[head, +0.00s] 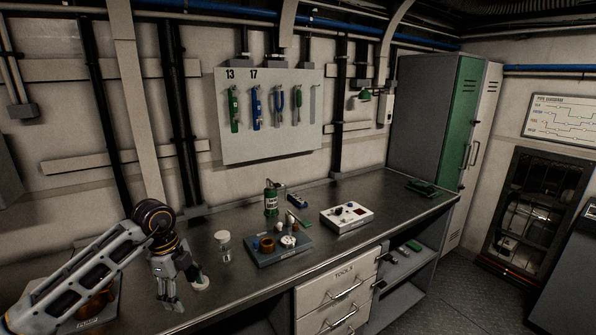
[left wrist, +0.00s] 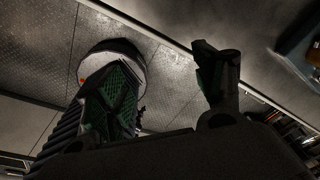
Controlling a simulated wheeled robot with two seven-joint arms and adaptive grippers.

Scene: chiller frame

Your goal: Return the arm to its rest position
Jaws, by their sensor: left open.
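My left arm comes in from the left in the head view. My left gripper (head: 170,303) hangs fingers down above the left part of the metal workbench (head: 225,278), open and with nothing seen between its fingers. In the left wrist view a dark finger (left wrist: 218,80) stands out against the view, with part of my own body and the floor behind it. My right gripper is not in view.
A tool board (head: 268,145) hangs behind.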

